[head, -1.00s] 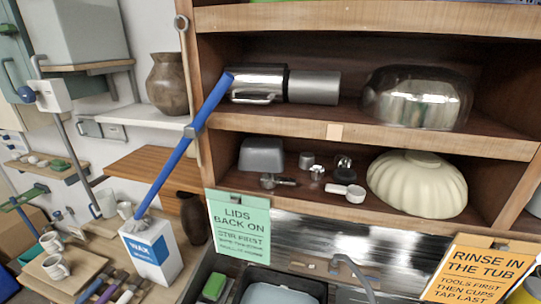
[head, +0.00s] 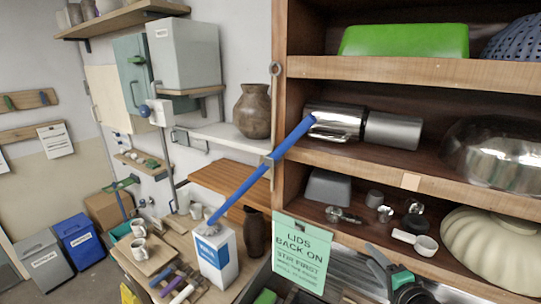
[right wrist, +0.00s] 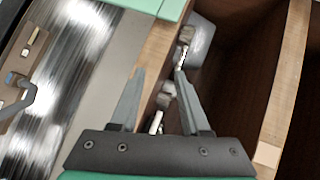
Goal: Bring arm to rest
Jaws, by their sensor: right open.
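My right gripper (head: 377,261) shows at the bottom of the head view, right of the green "Lids back on" sign (head: 300,250) and in front of the lower shelf. In the right wrist view its two grey fingers (right wrist: 158,75) stand apart with nothing held between them. Small metal items (right wrist: 166,95) on a shelf show beyond and between the fingers. My left gripper is in neither view.
A blue-handled tool (head: 262,170) leans over the wax carton (head: 215,255). Mugs (head: 138,228) and brushes crowd the left worktop.

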